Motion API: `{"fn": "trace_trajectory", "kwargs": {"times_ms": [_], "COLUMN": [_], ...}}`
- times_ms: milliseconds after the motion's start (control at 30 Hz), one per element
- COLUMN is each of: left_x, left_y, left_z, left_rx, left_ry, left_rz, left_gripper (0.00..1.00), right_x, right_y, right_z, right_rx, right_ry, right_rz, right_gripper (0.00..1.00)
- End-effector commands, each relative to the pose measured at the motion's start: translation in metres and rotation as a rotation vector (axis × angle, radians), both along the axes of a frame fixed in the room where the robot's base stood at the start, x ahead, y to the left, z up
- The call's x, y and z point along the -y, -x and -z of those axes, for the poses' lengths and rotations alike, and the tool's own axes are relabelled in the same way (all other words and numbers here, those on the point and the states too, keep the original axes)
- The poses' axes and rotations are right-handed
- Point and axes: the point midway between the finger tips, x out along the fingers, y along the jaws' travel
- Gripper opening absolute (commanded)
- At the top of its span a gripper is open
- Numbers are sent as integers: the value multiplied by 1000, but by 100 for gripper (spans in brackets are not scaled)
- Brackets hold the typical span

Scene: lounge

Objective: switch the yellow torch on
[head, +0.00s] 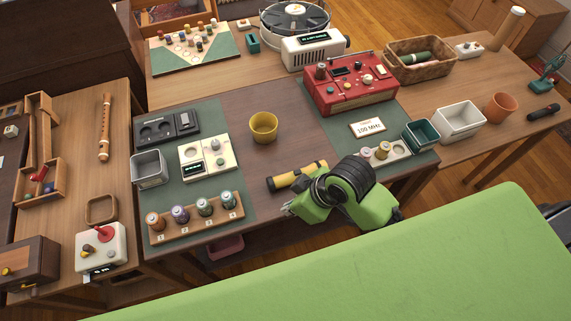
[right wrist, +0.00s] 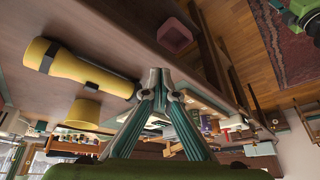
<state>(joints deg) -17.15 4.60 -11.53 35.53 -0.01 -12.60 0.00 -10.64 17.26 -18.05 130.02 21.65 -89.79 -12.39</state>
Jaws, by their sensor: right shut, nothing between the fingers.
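The yellow torch (head: 310,170) lies on its side near the front edge of the dark desk (head: 285,110). My right gripper (head: 287,209) is shut and empty, just in front of the torch at the desk edge. The fingertips also show in the right wrist view (right wrist: 156,76), apart from the torch. My left gripper is not in view.
A yellow cup (head: 263,127) stands behind the torch. A red radio (head: 350,88) and a small tray with knobs (head: 385,154) are to the right. Bare desk lies around the cup.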

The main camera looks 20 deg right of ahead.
Motion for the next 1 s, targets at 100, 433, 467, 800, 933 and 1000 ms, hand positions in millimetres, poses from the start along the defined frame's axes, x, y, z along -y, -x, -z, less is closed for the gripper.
{"fn": "trace_trajectory", "kwargs": {"times_ms": [100,433,467,800,933,1000], "left_x": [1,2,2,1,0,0], "left_y": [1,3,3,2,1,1], "left_z": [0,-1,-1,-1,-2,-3], "left_rx": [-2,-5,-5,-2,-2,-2], "left_ry": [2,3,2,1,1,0], "left_rz": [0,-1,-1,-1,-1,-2], "left_gripper": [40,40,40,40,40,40], "right_x": [-15,-8,-4,30,29,26], "right_y": [-23,-70,-73,-94,-94,-94], "right_z": [-13,-57,-61,-102,-99,-91], "right_rx": [29,32,27,-8,-12,-14], "right_ry": [7,77,85,108,104,103], "right_rz": [-186,-668,-700,-875,-885,-883], "right_gripper": [0,0,0,0,0,0]}}
